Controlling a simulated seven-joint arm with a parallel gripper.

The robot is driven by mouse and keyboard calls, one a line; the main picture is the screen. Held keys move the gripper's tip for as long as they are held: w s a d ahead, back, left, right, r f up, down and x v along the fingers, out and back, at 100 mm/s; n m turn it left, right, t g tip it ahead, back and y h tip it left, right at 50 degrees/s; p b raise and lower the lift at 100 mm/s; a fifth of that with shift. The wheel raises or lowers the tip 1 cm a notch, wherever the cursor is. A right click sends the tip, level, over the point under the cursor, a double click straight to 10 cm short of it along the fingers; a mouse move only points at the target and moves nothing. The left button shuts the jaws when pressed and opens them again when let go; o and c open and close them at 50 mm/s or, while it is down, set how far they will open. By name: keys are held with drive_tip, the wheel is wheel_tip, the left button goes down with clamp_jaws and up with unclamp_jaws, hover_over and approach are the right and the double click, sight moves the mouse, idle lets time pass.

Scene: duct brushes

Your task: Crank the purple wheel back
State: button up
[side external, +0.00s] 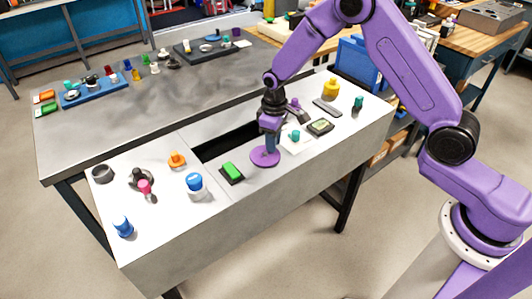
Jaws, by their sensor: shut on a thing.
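The purple wheel (265,157) lies flat on the white table top, just right of the front end of a long dark slot. My gripper (270,143) points straight down over the wheel's right part. It is shut on a part of the wheel, most likely its upright handle, which the fingers mostly hide. The wheel's disc shows below and to the left of the fingers.
The dark slot (225,144) lies left of the wheel. A green-topped block (231,172) sits close at the front left, and a blue-capped jar (195,186) farther left.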

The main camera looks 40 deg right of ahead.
drive_tip(key=shift+s+d+f, duration=0.1)
drive_tip(key=shift+s+d, duration=0.05)
drive_tip(key=shift+d, duration=0.15)
drive_tip(key=shift+s, duration=0.15)
drive_tip(key=shift+a, duration=0.15)
drive_tip(key=o, duration=0.6)
drive_tip(key=shift+o, duration=0.2)
drive_tip(key=shift+a, duration=0.15)
drive_tip(key=shift+r, duration=3.5)
drive_tip(key=shift+a, duration=0.1)
